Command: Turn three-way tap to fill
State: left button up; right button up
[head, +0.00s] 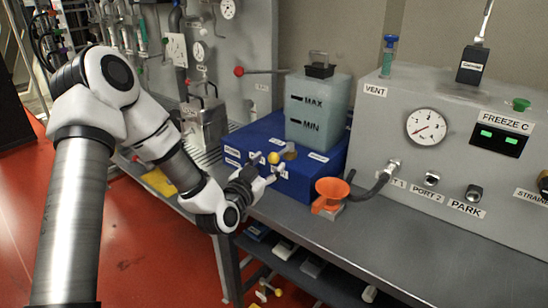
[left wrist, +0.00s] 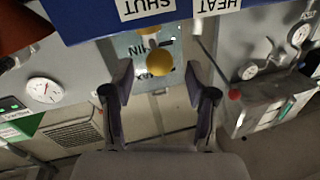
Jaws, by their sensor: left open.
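The three-way tap's yellow ball knob (head: 273,158) is on the front of a blue box (head: 321,177) in the head view. It also shows in the left wrist view (left wrist: 158,62), between and beyond my fingers. My left gripper (head: 268,177) is in front of the box, close to the knob. In the left wrist view its two fingers (left wrist: 160,92) are spread apart with nothing between them, and the knob looks clear of both. The box's labels "SHUT" (left wrist: 147,8) and "HEAT" (left wrist: 218,5) show upside down there. The tap's body is partly hidden by the gripper. My right gripper is out of view.
A translucent tank (head: 318,108) marked MAX and MIN stands on the box. An orange funnel (head: 331,190) and a hose (head: 370,187) are to the right. A grey panel with a gauge (head: 426,126) stands behind. The bench front (head: 400,245) is clear on the right.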

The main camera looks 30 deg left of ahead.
aim_at(271, 161)
pick_arm(q)
jog(key=w, duration=0.3)
jog(key=shift+a, duration=0.2)
jog(key=shift+w, duration=0.3)
grip_shut()
